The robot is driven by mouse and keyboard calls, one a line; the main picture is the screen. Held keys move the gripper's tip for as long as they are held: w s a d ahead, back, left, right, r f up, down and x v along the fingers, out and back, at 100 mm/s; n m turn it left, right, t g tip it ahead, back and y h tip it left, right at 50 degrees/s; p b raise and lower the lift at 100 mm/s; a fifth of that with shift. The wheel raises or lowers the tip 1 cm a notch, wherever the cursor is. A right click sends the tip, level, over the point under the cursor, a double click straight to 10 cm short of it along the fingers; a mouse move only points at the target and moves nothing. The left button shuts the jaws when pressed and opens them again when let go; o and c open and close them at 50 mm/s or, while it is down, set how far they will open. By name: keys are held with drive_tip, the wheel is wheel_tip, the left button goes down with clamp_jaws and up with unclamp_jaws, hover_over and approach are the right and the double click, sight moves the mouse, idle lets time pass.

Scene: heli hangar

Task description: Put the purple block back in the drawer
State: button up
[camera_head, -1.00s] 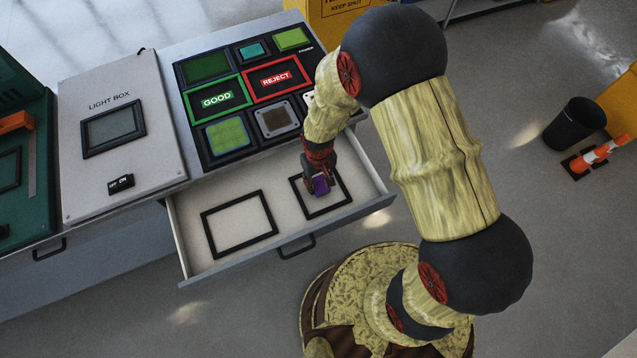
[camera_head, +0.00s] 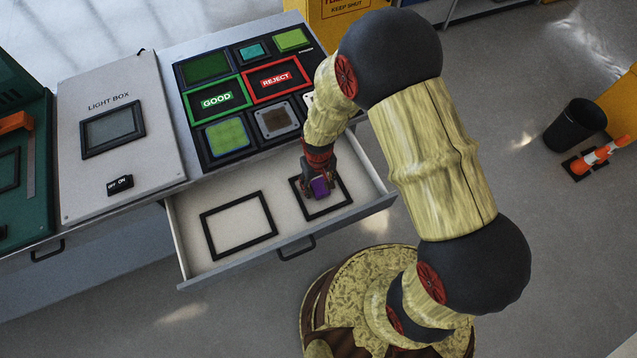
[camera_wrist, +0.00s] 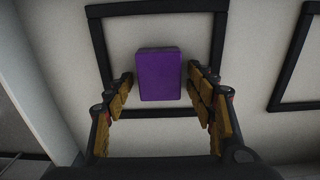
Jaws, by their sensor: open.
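The purple block (camera_head: 320,187) sits in the open drawer (camera_head: 190,253), inside the right black frame (camera_head: 341,204) on its floor. In the wrist view the purple block (camera_wrist: 159,74) lies within the black frame (camera_wrist: 97,40), between the spread fingers. My gripper (camera_wrist: 160,92) is open, with a gap on both sides of the block. In the head view my gripper (camera_head: 319,186) reaches down into the drawer around the block and partly hides it. Whether the block rests fully on the drawer floor is hard to tell.
A second black frame (camera_head: 240,226) in the drawer's left half is empty. A panel with GOOD and REJECT buttons (camera_head: 250,95) stands behind the drawer, with a light box (camera_head: 115,165) to its left. The drawer handle (camera_head: 297,247) faces front.

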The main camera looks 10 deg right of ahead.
wheel_tip(320, 180, up, 12)
drive_tip(key=p, duration=0.3)
drive_tip(key=shift+r+p, duration=0.25)
drive_tip(key=shift+p, duration=0.05)
wheel_tip(320, 180, up, 9)
drive_tip(key=t, duration=0.1)
hover_over(318, 184)
drive_tip(key=w+d, duration=0.1)
drive_tip(key=d, duration=0.1)
drive_tip(key=s+d+r+m+t, duration=0.1)
drive_tip(key=s+d+r, duration=0.2)
drive_tip(key=r, duration=0.6)
drive_tip(key=s+d+r+m+t, duration=0.1)
drive_tip(key=s+d+r+t, duration=0.2)
drive_tip(key=r, duration=0.5)
drive_tip(key=s+d+r+m, duration=0.1)
drive_tip(key=s+d+r, duration=0.3)
drive_tip(key=s+r, duration=0.3)
drive_tip(key=shift+s+d+r+t, duration=0.15)
drive_tip(key=shift+s+d+t, duration=0.15)
drive_tip(key=shift+s, duration=0.35)
drive_tip(key=shift+a, duration=0.1)
